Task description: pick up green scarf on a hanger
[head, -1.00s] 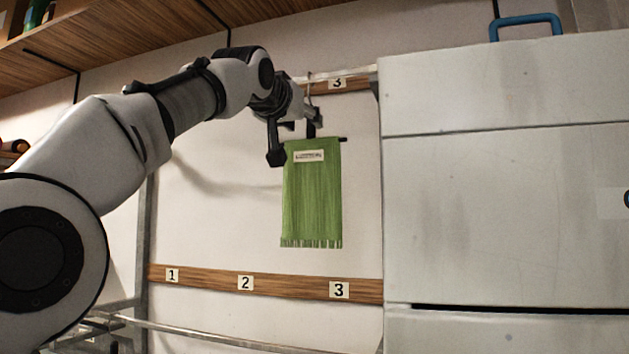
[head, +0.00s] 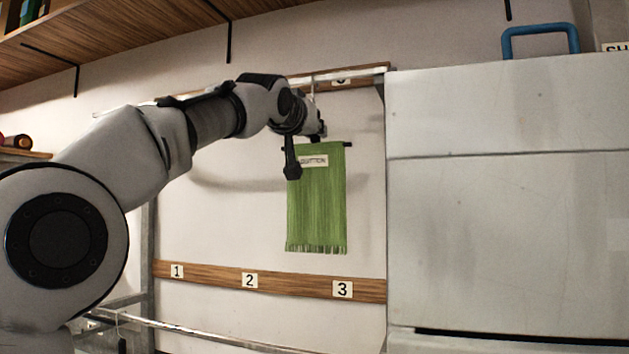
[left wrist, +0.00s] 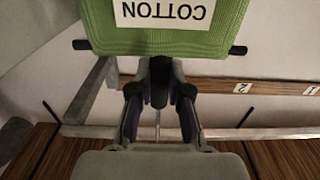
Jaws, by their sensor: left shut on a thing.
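The green scarf (head: 322,210) hangs from a dark hanger bar (head: 348,144) and carries a white label. My left gripper (head: 308,150) is at the top of the scarf in the head view. In the left wrist view its fingers (left wrist: 160,88) are shut on the dark middle part of the hanger (left wrist: 158,72). The hanger's hook is mostly hidden behind the gripper in the head view. My right gripper is not in view.
A large white cabinet (head: 490,230) stands close on the right, with a blue handle (head: 540,40) on top. A lower wooden board (head: 215,279) numbered 1, 2, 3 runs along the wall. A wooden shelf (head: 120,35) overhangs at upper left.

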